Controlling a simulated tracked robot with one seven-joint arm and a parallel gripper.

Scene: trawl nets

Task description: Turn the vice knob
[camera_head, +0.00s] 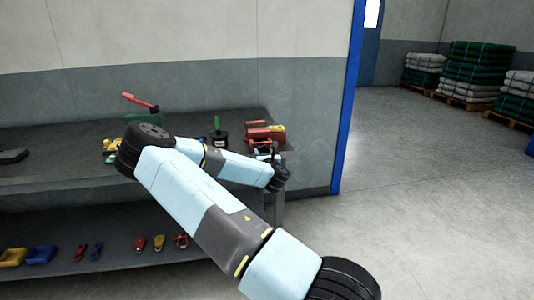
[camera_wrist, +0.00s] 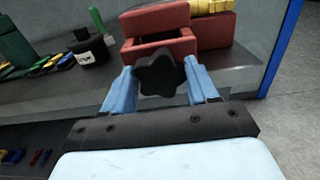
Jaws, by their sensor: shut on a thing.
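The vice is a red block-shaped body (camera_wrist: 160,22) on the dark bench top, at its right end. In the head view the red vice (camera_head: 262,133) shows behind my arm's end. Its black lobed knob (camera_wrist: 160,76) faces the wrist camera. My gripper (camera_wrist: 163,84) has its two light blue fingers on the left and right sides of the knob and is shut on it. In the head view my arm's wrist hides most of the gripper and the knob.
A yellow part (camera_wrist: 212,6) sits on the red body. A black pot with a green handle (camera_wrist: 90,45) stands to its left. A lower shelf (camera_head: 130,252) holds several small coloured tools. A blue post (camera_head: 349,100) edges the wall; open floor lies right.

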